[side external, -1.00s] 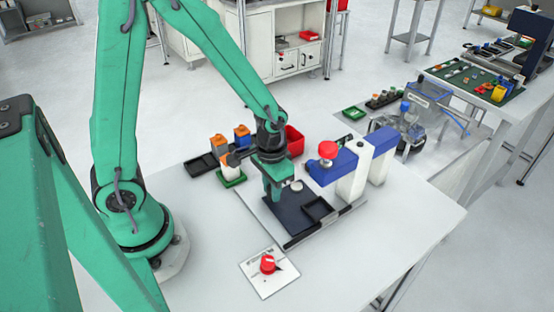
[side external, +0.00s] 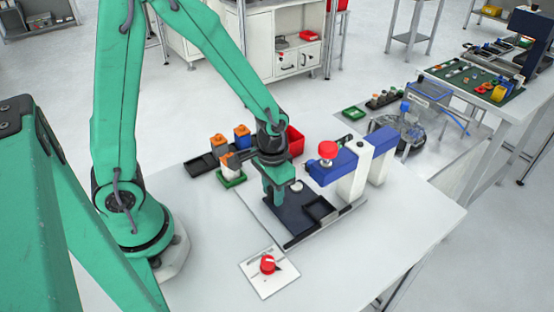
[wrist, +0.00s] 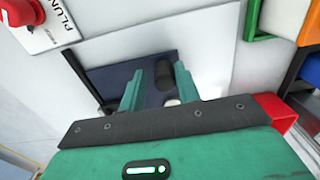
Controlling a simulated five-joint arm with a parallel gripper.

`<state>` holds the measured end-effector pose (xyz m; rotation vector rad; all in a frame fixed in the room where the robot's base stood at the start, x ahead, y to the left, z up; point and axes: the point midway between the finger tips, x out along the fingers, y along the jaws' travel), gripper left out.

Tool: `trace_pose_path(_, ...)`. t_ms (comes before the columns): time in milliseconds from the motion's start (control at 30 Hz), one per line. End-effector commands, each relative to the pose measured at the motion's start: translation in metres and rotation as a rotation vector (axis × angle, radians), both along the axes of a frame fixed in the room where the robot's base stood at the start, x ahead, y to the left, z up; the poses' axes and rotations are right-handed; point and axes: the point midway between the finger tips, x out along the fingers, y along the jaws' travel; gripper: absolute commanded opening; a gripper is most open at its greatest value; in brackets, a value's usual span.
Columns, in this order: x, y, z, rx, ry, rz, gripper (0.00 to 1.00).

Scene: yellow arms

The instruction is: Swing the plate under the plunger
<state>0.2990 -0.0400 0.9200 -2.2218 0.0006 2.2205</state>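My gripper (side external: 277,203) points down low over the plate's left part. In the wrist view my gripper (wrist: 157,80) has its fingers apart, with the post between them and a gap visible on at least one side. The plunger, a blue arm with a red top (side external: 328,149), overhangs from a white column to the right of my gripper. A pale disc (side external: 297,186) sits beside my gripper.
A white panel with a red knob (side external: 267,264) lies in front of the plate. Behind my gripper are a red bin (side external: 295,141), a green tray (side external: 231,181) and orange and blue blocks (side external: 242,136). The front-left table is clear.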

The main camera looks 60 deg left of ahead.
Motion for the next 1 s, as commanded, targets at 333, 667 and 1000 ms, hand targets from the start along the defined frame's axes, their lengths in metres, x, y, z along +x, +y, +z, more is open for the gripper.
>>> trace_pose_path(333,0.000,0.000,0.000,0.000,0.001,0.000,0.38)
trace_pose_path(667,0.000,0.000,0.014,0.000,-0.002,0.000,0.38)
trace_pose_path(1000,0.001,0.000,0.033,0.000,-0.002,0.001,0.38)
